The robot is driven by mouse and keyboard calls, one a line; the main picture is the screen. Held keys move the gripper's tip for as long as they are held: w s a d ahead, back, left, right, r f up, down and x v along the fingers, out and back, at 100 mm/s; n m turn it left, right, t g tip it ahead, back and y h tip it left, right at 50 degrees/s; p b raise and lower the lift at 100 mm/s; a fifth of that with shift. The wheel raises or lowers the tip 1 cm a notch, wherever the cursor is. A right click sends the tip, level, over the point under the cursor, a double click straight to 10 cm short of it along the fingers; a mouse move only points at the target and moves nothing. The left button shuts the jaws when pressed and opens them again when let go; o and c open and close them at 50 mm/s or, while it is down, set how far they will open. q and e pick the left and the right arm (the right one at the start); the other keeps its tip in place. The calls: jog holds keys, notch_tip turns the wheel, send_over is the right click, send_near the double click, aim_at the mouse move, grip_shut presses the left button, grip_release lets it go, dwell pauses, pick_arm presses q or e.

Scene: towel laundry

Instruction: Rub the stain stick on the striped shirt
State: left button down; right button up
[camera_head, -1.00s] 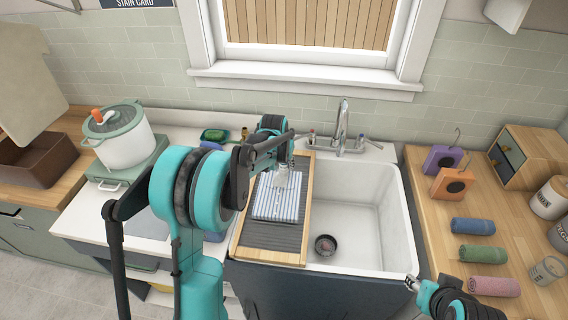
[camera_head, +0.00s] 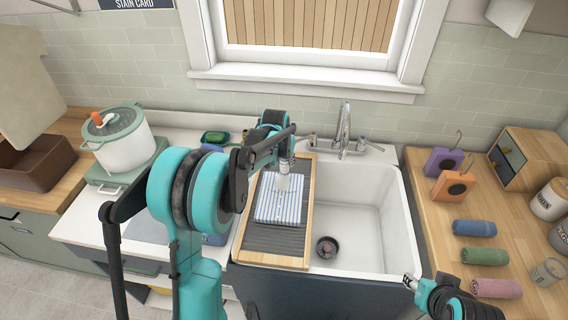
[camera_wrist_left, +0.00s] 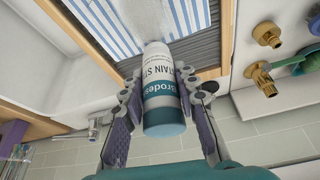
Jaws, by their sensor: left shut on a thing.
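The striped shirt (camera_head: 281,204), blue and white, lies folded on the ribbed washboard (camera_head: 275,240) over the left part of the sink. It also shows at the top of the left wrist view (camera_wrist_left: 150,20). My left gripper (camera_head: 284,168) is above the shirt's far part. In the left wrist view, my left gripper (camera_wrist_left: 160,92) is shut on the stain stick (camera_wrist_left: 162,90), a white and teal tube. The tube's white end is at the shirt, and a pale patch shows there; exact contact is hard to tell. My right gripper (camera_head: 411,281) is low, in front of the sink, apart from the shirt.
The white sink basin (camera_head: 385,215) is open right of the washboard, with a faucet (camera_head: 343,135) behind. A white pot (camera_head: 121,140) stands left.

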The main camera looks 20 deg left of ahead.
pick_arm(q)
jog(key=shift+p+v, duration=0.5)
jog(key=shift+v, duration=0.75)
jog(key=shift+w+r+p, duration=0.25)
jog(key=shift+r+p, duration=0.5)
jog(key=shift+r, duration=0.25)
jog(key=shift+r+p, duration=0.6)
jog(key=shift+r, duration=0.45)
